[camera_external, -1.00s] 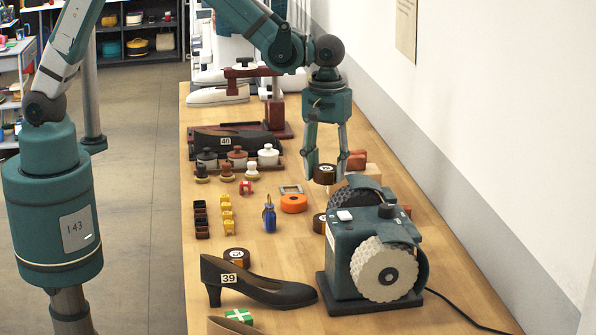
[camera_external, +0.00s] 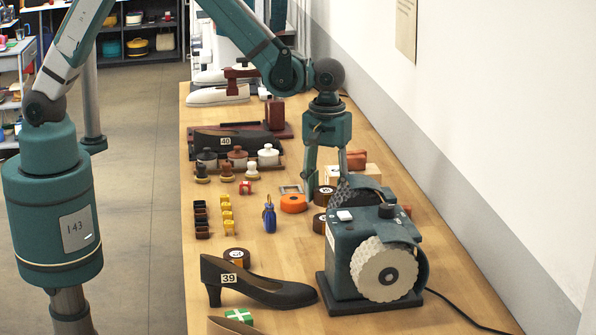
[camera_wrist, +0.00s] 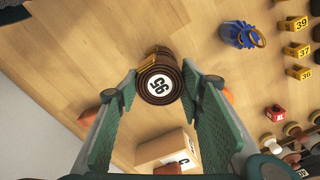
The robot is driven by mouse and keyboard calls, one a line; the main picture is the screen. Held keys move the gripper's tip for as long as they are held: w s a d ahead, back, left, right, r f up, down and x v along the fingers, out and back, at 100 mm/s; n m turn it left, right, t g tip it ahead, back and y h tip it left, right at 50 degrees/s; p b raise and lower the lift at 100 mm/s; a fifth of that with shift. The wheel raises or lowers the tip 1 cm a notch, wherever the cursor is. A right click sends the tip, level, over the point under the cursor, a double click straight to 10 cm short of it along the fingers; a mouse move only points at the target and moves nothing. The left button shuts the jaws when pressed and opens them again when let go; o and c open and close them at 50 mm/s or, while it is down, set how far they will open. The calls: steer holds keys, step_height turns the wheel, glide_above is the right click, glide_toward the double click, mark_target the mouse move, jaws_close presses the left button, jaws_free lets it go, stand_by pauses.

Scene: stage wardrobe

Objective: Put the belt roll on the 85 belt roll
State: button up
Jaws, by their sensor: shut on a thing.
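A dark brown belt roll (camera_external: 323,196) is between the fingers of my gripper (camera_external: 325,187), which is shut on it. In the wrist view the held roll (camera_wrist: 159,86) shows a white round label that seems to read 95, between my fingertips (camera_wrist: 155,88). A second brown belt roll (camera_external: 319,223) lies on the table just below and in front of it in the external view. In the wrist view a brown roll (camera_wrist: 156,54) is partly hidden behind the held one. Its number is hidden, and I cannot tell whether they touch.
A teal machine with a pale wheel (camera_external: 383,268) stands close at the right. Another belt roll (camera_external: 236,257) is behind the dark shoe (camera_external: 258,286). A cardboard box (camera_wrist: 167,148) is near my fingers.

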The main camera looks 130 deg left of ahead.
mark_target(326, 205)
steer(key=shift+f, duration=0.2)
steer(key=shift+f, duration=1.8)
steer(key=shift+f, duration=0.2)
steer(key=o, duration=1)
steer(key=shift+c, duration=0.2)
steer(key=shift+r, duration=0.15)
steer(key=shift+r, duration=6.05)
